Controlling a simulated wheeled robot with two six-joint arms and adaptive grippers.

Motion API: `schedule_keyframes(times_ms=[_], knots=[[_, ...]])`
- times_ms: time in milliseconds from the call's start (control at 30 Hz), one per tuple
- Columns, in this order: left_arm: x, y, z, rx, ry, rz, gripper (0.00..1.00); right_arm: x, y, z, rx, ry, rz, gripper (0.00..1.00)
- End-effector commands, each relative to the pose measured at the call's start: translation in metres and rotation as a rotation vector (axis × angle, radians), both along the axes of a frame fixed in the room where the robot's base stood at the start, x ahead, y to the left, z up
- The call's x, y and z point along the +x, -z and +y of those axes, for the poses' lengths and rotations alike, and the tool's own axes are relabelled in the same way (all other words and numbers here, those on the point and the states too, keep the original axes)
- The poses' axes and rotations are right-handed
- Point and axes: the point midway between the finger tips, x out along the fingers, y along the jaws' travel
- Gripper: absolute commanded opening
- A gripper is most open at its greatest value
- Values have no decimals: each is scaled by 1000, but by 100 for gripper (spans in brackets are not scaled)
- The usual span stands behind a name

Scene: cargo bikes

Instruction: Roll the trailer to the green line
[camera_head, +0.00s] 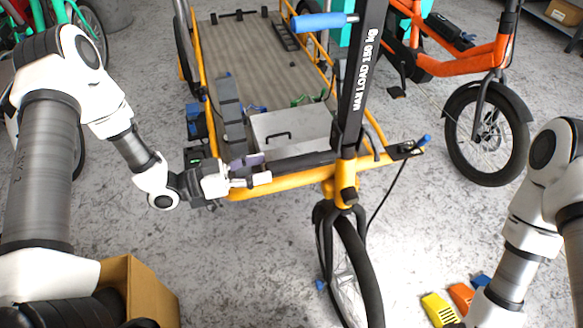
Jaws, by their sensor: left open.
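The trailer has a yellow frame (290,181), a grey-brown deck (255,62) and a front wheel (352,265) below. A black post (360,85) marked "MAX LOAD 150 KG" rises at its front, with a blue grip (318,22) to the left. My left gripper (257,171) is open at the trailer's front bar, left of the post. Its fingers overlap the bar's left part in the picture; I cannot tell whether they touch it. My right arm is at the right edge; its gripper is out of the picture. I see no green line.
A grey metal box (288,128) sits on the deck's front. An orange bike (455,65) stands at the right. Yellow and orange blocks (440,309) lie on the floor at lower right. A cardboard box (145,290) is at lower left.

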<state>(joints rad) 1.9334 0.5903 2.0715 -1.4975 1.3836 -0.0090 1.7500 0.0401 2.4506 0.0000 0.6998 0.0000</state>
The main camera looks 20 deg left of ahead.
Motion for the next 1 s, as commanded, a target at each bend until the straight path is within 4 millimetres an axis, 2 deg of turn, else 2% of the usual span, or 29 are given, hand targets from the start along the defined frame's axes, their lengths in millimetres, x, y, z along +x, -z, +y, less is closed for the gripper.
schedule_keyframes(times_ms=[33,67,267,533,700,967,1000], knots=[[0,11,0,1,0,1,58,0,10,0,0,0,-1,40],[0,13,0,1,0,1,58,0,13,0,0,0,-1,40],[3,16,-5,1,2,-1,58,0,17,0,0,0,-1,40],[30,16,-46,4,7,-1,58,0,24,0,0,0,-1,40],[42,15,-63,2,3,0,58,0,25,0,0,0,-1,40],[44,14,-65,0,-1,0,58,0,25,0,0,0,-1,40],[44,14,-65,1,-1,1,44,0,25,0,0,0,-1,40]])
